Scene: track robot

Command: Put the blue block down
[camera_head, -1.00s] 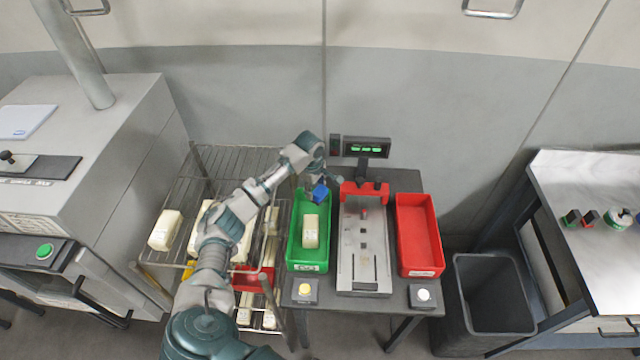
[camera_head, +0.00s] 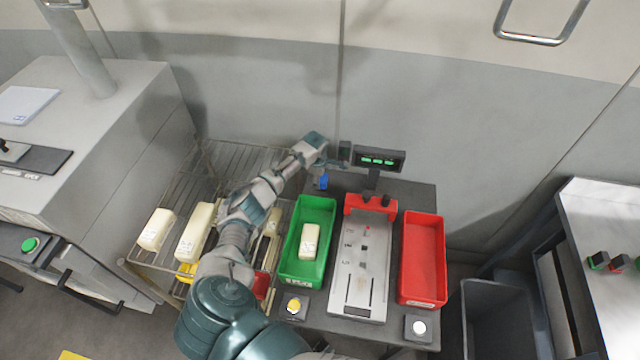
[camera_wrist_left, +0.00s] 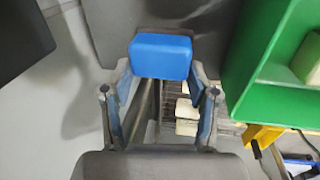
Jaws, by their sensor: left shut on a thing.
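The blue block (camera_wrist_left: 161,56) is held between the fingers of my left gripper (camera_wrist_left: 160,85) in the left wrist view. In the head view the small blue block (camera_head: 322,181) shows below the left gripper (camera_head: 322,172), just behind the far end of the green bin. A dark grey surface lies behind the block in the wrist view. I cannot tell whether the block touches the table. My right gripper is not in view.
The green bin (camera_head: 288,262) holds a cream block (camera_head: 309,241); a grey fixture (camera_head: 350,290) and a red bin (camera_head: 421,260) stand to its right. A display (camera_head: 379,160) rises behind. A wire rack (camera_head: 225,165) with cream blocks stands left.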

